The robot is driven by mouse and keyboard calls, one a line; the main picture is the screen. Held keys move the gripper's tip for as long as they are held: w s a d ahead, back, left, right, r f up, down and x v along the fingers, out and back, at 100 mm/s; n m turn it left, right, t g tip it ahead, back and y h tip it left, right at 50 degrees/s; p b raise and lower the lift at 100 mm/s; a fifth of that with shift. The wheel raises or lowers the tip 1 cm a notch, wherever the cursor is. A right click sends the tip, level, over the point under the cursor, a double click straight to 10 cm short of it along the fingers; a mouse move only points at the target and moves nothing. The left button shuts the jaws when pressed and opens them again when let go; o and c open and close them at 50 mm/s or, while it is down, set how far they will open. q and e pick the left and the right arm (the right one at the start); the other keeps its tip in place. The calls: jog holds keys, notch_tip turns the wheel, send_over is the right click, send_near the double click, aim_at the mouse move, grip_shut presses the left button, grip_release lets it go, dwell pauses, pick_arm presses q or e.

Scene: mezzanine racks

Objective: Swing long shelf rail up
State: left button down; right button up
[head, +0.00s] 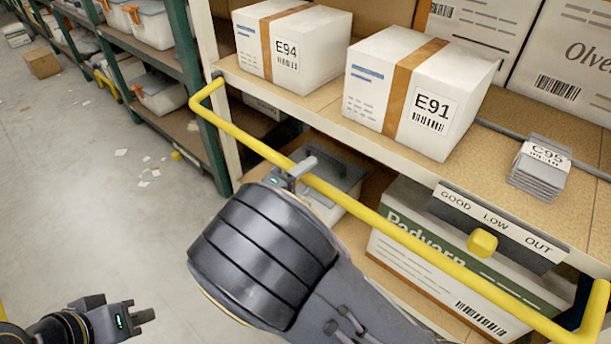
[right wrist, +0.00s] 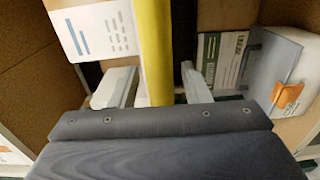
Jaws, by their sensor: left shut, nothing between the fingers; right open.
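The long yellow shelf rail (head: 375,222) runs along the front of the shelf, its ends bent back toward the rack. My right gripper (head: 296,172) is at the rail's left half. In the right wrist view the rail (right wrist: 154,45) passes between the two spread fingers of my right gripper (right wrist: 153,88), with a gap visible on each side. The right arm hides part of the lower shelf. My left gripper (head: 140,314) is shut and empty, low at the left over the floor, away from the rail.
White boxes E94 (head: 300,50) and E91 (head: 420,95) and a grey stack C95 (head: 540,165) stand on the shelf. A yellow knob sits on the GOOD LOW OUT strip (head: 500,225). A lidded bin (head: 335,180) and a Padyarn box (head: 400,250) are below.

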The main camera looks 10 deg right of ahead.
jog(key=shift+c, duration=0.2)
grip_shut()
